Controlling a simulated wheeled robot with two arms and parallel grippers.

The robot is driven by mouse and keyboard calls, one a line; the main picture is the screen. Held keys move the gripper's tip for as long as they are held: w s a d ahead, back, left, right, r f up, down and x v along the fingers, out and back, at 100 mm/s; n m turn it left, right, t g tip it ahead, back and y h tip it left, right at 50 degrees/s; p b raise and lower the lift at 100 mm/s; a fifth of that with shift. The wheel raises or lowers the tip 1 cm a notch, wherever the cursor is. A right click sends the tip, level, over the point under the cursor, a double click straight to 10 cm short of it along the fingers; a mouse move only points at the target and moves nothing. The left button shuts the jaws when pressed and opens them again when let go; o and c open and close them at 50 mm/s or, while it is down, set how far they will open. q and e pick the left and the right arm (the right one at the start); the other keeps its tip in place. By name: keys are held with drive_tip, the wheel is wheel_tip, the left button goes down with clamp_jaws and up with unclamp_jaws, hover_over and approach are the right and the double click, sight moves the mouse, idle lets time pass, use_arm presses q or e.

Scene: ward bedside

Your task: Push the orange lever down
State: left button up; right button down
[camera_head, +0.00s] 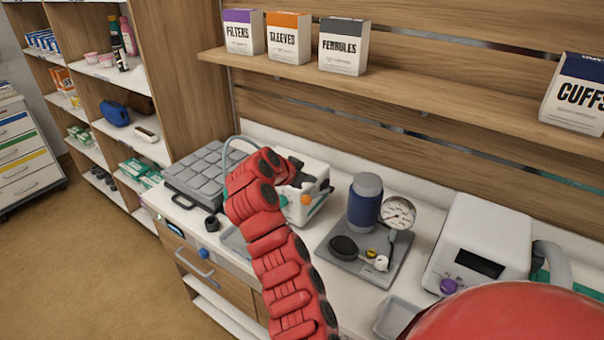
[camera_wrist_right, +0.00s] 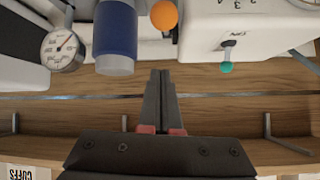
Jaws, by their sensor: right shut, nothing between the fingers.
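The orange lever knob (camera_head: 306,199) shows on the front of a white device (camera_head: 314,175) on the counter. In the right wrist view, which looks upside down, the round orange lever knob (camera_wrist_right: 164,15) is beyond my fingertips, with a gap in the picture. My right gripper (camera_head: 297,181) is over the device, close to the knob in the head view. Its fingers (camera_wrist_right: 161,74) are shut and empty. My arm hides part of the device. The lever's stem is not clear. My left gripper is not in view.
A green-tipped lever (camera_wrist_right: 226,67) is on the white device. A blue cylinder (camera_head: 364,208) and a gauge (camera_head: 398,214) stand on a grey plate to the right. A keypad-like grey unit (camera_head: 205,172) is left. A shelf (camera_head: 430,90) with boxes runs above.

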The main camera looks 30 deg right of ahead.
sight(319, 194)
drive_tip(key=f+p, duration=0.2)
drive_tip(key=f, duration=0.1)
drive_tip(key=d+f+p, duration=0.1)
drive_tip(key=p, duration=0.1)
drive_tip(key=shift+w+f, duration=0.15)
drive_tip(key=shift+w, duration=0.2)
drive_tip(key=shift+a+f, duration=0.35)
drive_tip(key=shift+f, duration=0.05)
drive_tip(key=shift+s, duration=0.1)
